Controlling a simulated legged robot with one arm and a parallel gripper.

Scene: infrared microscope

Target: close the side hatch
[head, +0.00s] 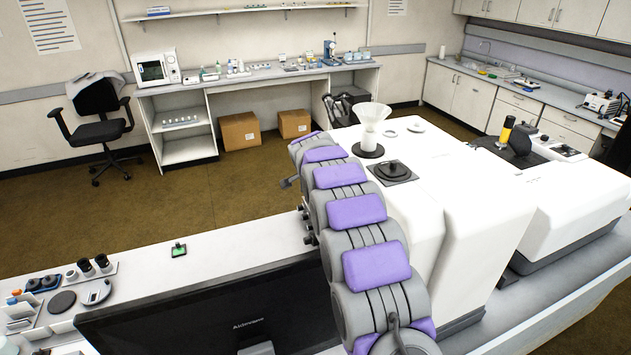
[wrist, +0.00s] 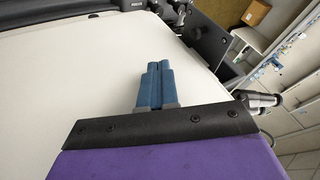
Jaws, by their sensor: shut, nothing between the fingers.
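The white microscope (head: 480,200) stands on the bench to the right of my arm in the head view. Its side facing my arm is largely hidden there by the arm. In the wrist view, my gripper (wrist: 157,68) has its two blue fingers together, with nothing between them. The fingers lie in front of a broad white panel (wrist: 60,85) that fills the left and middle. I cannot tell whether they touch it, or whether this panel is the side hatch. Dark parts (wrist: 210,40) show beyond the panel's right edge. My gripper cannot be made out in the head view.
A black monitor (head: 215,315) stands on the near bench, left of my arm. A white funnel (head: 372,120) and a black round piece (head: 392,169) sit on top of the microscope. A small green device (head: 179,250) lies on the bench.

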